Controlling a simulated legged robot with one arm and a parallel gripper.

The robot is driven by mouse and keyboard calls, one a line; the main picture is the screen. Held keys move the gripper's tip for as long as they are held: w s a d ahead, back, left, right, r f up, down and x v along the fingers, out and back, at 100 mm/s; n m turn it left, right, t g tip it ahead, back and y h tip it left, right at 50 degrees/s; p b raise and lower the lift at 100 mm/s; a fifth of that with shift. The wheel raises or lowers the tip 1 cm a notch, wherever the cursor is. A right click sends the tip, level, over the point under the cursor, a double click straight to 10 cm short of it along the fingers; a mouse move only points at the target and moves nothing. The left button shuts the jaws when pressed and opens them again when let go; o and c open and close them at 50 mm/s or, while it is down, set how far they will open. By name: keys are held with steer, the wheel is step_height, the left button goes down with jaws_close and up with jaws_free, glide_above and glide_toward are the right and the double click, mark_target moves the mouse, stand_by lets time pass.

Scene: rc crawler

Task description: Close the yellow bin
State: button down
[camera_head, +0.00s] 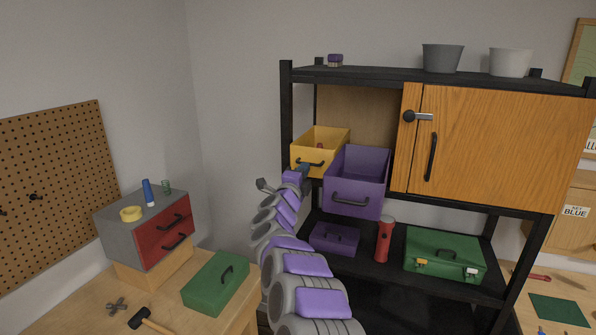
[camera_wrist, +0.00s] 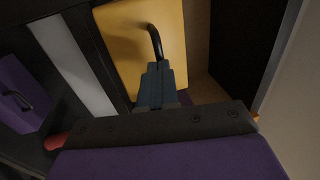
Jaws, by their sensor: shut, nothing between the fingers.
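The yellow bin (camera_head: 305,156) sits on the upper shelf at the left, pulled out with its open top showing. A small red item shows inside it. Its front face and black handle also fill the upper middle of the wrist view (camera_wrist: 125,45). My gripper (camera_head: 296,174) is in front of the yellow bin, low by its front face. In the wrist view my gripper (camera_wrist: 159,68) is shut and empty, its tips at the end of the bin's black handle (camera_wrist: 156,40). I cannot tell whether they touch.
A purple bin (camera_head: 354,180) is pulled out just right of the yellow bin. A wooden cabinet door (camera_head: 480,145) stands further right. Below are a purple box (camera_head: 334,238), a red flashlight (camera_head: 383,240) and a green toolbox (camera_head: 445,250). The black shelf post (camera_head: 286,110) stands left.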

steer(key=shift+p+x, duration=0.5)
steer(key=shift+x, duration=0.45)
steer(key=shift+d, duration=0.15)
steer(key=shift+r, duration=0.2)
steer(key=shift+f, duration=0.1)
